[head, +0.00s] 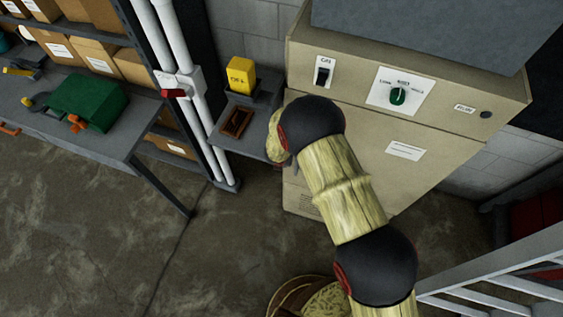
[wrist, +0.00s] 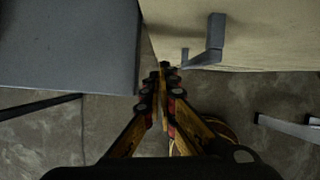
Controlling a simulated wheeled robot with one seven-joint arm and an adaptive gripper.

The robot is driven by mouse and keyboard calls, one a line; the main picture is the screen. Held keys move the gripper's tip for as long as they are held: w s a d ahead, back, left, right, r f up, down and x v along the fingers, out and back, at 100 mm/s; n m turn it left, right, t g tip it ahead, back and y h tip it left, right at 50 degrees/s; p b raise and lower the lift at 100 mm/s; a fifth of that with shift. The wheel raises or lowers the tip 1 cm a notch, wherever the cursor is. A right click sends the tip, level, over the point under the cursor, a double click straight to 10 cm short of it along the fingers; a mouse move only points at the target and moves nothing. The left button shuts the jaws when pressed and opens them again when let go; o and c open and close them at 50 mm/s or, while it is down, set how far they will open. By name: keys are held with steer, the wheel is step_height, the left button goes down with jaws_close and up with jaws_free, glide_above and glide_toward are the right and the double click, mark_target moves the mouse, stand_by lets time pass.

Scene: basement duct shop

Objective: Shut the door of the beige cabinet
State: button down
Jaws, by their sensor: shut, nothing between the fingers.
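The beige cabinet (head: 455,95) stands at the upper right in the head view. Its door (head: 405,180), with a white label, lies below the control panel. My arm covers part of the door, and no clear gap along its edge shows. In the wrist view the cabinet's beige face (wrist: 270,35) fills the upper right, with a grey handle (wrist: 214,40) standing out from it. My gripper (wrist: 165,68) is shut and empty, its tips just left of and below the handle, close to the door's edge; contact cannot be told. In the head view the gripper is hidden behind my arm.
A small grey stand (head: 245,140) with a yellow box (head: 241,75) and a brown tray (head: 237,121) is left of the cabinet. A workbench (head: 60,125) with a green case (head: 90,103) is farther left. Pale railings (head: 500,270) are lower right. Floor at lower left is clear.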

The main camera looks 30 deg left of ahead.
steer(key=v, duration=0.8)
